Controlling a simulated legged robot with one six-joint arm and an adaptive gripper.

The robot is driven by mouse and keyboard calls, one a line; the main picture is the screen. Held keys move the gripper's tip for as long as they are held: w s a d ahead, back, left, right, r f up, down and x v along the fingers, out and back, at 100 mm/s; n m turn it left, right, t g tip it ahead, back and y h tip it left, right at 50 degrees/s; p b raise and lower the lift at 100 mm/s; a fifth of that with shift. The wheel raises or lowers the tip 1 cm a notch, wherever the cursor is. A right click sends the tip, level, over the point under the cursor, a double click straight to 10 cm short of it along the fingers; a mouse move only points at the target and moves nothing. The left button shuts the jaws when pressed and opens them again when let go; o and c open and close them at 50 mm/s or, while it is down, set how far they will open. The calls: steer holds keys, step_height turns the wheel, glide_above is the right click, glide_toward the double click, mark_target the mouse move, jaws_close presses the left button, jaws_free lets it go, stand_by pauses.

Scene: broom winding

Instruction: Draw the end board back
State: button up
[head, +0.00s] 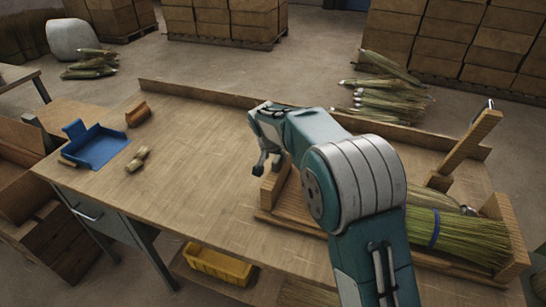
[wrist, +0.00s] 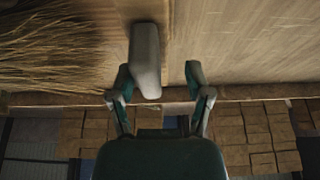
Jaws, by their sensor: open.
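The end board (head: 273,184) stands upright at the left end of a wooden frame on the bench. My gripper (head: 266,168) is just above and beside it in the head view. In the wrist view my gripper (wrist: 160,82) is open, its two fingers spread. A pale upright block, apparently the end board (wrist: 147,62), shows between the fingers, closer to the left one. I cannot tell whether that finger touches it. A bundle of broom straw (head: 455,233) with a blue band lies in the frame; straw (wrist: 50,50) also shows left in the wrist view.
A second upright board (head: 508,232) stands at the frame's right end, with a slanted wooden lever (head: 470,140) behind. A blue dustpan-like tray (head: 98,147) and small wooden pieces (head: 138,158) lie on the left. The bench (head: 200,190) between is clear. My arm hides part of the frame.

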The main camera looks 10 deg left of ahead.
steer(key=shift+d+r, duration=0.1)
steer(key=shift+d, duration=0.4)
steer(key=shift+a+r, duration=0.1)
steer(key=shift+r, duration=0.1)
steer(key=v, duration=1.1)
steer(key=shift+r, duration=0.15)
steer(key=shift+s, duration=0.15)
